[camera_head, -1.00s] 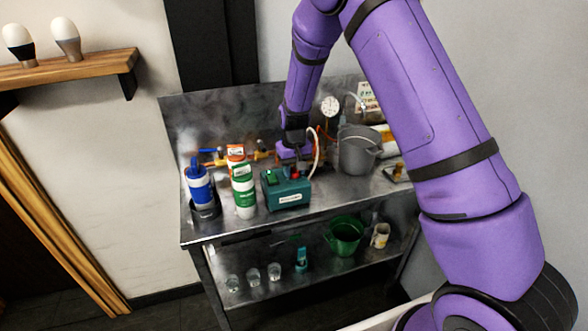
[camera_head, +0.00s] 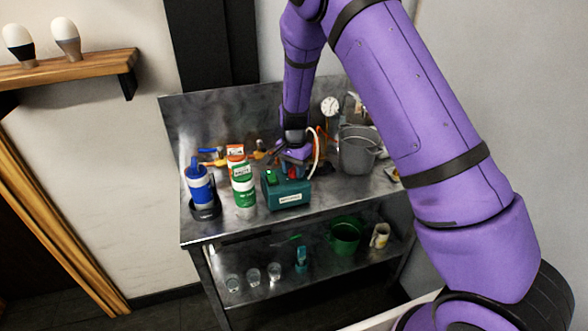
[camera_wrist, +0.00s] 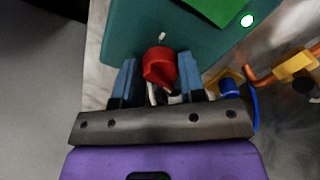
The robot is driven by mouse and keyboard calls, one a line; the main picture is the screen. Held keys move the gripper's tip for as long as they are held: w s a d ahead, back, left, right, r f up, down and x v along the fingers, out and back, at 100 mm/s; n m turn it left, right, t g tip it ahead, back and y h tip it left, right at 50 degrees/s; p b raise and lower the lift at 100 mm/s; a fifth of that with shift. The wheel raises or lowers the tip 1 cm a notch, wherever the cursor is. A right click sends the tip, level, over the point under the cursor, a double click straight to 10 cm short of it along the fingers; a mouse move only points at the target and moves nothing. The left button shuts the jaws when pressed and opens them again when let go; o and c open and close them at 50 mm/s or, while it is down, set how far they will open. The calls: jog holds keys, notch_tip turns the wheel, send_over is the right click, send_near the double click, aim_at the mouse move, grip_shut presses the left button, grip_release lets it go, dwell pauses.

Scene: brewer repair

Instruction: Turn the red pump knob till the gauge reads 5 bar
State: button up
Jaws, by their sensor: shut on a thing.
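The red pump knob (camera_wrist: 159,66) sits on the green pump box (camera_wrist: 125,28), between the two blue fingers of my gripper (camera_wrist: 158,62) in the wrist view. The gripper is shut on the knob. A pale mark shows on the box just beyond the knob. In the head view the pump box (camera_head: 287,197) stands near the bench front, with my gripper (camera_head: 293,169) coming down behind its top and mostly hiding the knob. The round white gauge (camera_head: 330,106) is at the back of the bench; its needle is too small to read.
A green-and-white bottle (camera_head: 243,190) and a blue-and-white bottle (camera_head: 199,188) stand left of the pump. A grey pot (camera_head: 358,150) stands to the right, near a white hose (camera_head: 317,150). Pipes with blue and yellow fittings run behind.

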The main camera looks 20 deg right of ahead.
aim_at(294, 167)
jog(key=m, duration=0.6)
jog(key=shift+m, duration=0.3)
dwell(0.4)
jog(key=o, duration=0.9)
notch_tip(294, 167, up, 11)
jog(key=shift+f, duration=0.1)
